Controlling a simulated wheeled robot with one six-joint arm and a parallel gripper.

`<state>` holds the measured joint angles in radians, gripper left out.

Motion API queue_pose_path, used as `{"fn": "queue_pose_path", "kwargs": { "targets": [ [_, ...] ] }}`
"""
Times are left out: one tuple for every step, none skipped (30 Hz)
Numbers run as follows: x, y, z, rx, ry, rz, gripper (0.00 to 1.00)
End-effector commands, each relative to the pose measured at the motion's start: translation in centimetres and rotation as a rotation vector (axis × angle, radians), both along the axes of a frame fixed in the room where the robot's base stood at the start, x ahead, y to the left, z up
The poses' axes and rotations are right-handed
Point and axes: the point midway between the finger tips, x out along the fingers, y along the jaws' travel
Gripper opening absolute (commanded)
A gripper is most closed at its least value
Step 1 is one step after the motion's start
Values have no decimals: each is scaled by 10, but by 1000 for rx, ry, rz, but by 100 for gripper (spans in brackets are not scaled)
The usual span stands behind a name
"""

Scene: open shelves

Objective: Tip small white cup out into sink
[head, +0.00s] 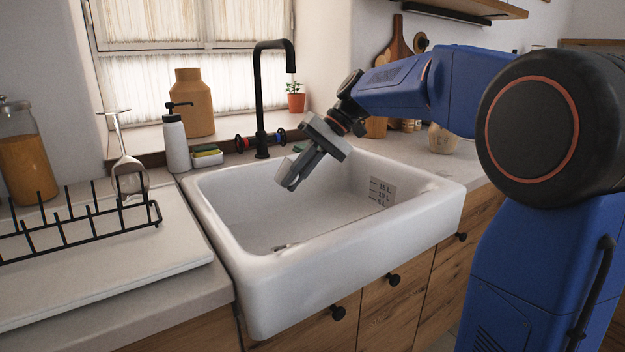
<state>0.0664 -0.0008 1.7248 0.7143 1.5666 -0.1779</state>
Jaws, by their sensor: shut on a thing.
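The white sink (235,248) is a deep rectangular basin set in the counter, with volume marks on its inner right wall. My gripper (288,184) reaches in from the right and points down and left over the basin, below the rim of the back wall. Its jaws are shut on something. A small drain shows on the basin floor.
A black tap (260,100) rises behind the sink, close left of my gripper. A soap bottle (176,142) and a sponge holder (207,156) stand at the back left. A black rack (85,225) with an upturned glass (128,168) is on the left counter.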

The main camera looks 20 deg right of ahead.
Motion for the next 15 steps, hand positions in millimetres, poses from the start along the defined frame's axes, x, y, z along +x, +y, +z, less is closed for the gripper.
{"fn": "queue_pose_path", "kwargs": {
  "targets": [
    [-1,3,-1,-30,-2,5,0],
    [-1,4,-1,-48,-3,4,0],
    [-1,4,-2,-73,-4,4,0],
    [-1,5,-2,-89,-6,4,0],
    [-1,7,-3,-103,-5,5,0],
    [-1,9,-4,-121,-6,4,0],
    [-1,10,-4,-136,-7,4,0],
    [-1,12,-5,-149,-8,4,0],
    [-1,14,-6,-168,-7,5,0],
    [-1,15,-6,-180,-8,4,0],
    [-1,16,-7,-194,-8,4,0],
    [-1,19,-8,-212,-8,5,0],
    [-1,20,-8,-226,-10,5,0],
    [-1,21,-8,-239,-10,3,0],
    [-1,23,-9,-257,-11,4,0]
  ]
}}
